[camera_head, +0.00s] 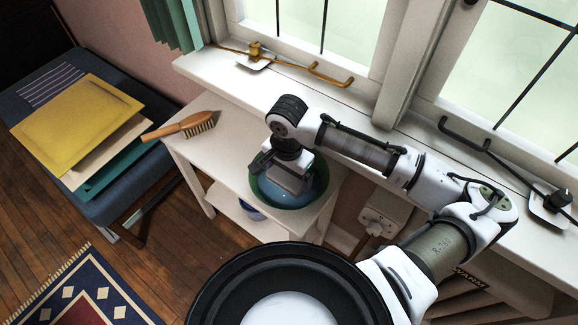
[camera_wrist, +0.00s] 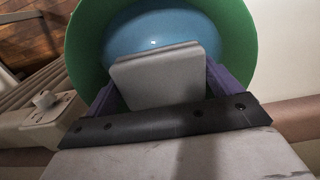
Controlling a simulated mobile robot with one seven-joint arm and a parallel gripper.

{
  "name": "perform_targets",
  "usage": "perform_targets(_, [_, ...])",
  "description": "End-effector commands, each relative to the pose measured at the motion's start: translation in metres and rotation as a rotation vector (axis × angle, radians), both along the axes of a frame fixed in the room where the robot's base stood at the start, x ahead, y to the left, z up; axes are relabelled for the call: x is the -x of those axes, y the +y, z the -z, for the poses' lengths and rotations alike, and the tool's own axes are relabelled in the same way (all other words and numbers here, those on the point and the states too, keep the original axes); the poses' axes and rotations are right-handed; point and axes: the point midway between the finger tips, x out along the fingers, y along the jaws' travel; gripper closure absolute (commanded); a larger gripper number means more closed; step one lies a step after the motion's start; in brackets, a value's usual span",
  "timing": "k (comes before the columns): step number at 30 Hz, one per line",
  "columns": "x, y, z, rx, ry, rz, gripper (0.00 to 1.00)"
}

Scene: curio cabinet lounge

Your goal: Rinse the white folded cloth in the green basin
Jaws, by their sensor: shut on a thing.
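The green basin (camera_head: 321,170) stands on the small white table below the window and holds blue water. In the wrist view the basin (camera_wrist: 84,50) fills the top middle, with the blue water (camera_wrist: 150,28) inside. The white folded cloth (camera_wrist: 158,76) is a pale flat block between my two purple fingers. My gripper (camera_wrist: 162,92) is shut on it. In the head view my gripper (camera_head: 290,184) points down over the basin and hides part of it. I cannot tell whether the cloth touches the water.
The white table (camera_head: 225,148) has a wooden brush (camera_head: 182,127) near its left corner. A blue bench (camera_head: 40,165) at the left carries a yellow folder (camera_head: 76,123) and other flat sheets. The windowsill (camera_head: 230,82) runs close behind the basin. A white socket box (camera_head: 384,216) is on the wall.

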Motion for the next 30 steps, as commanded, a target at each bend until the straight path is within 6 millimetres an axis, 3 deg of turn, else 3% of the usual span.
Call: perform_targets(30, [0.001, 0.001, 0.030, -0.004, 0.004, 0.002, 0.46])
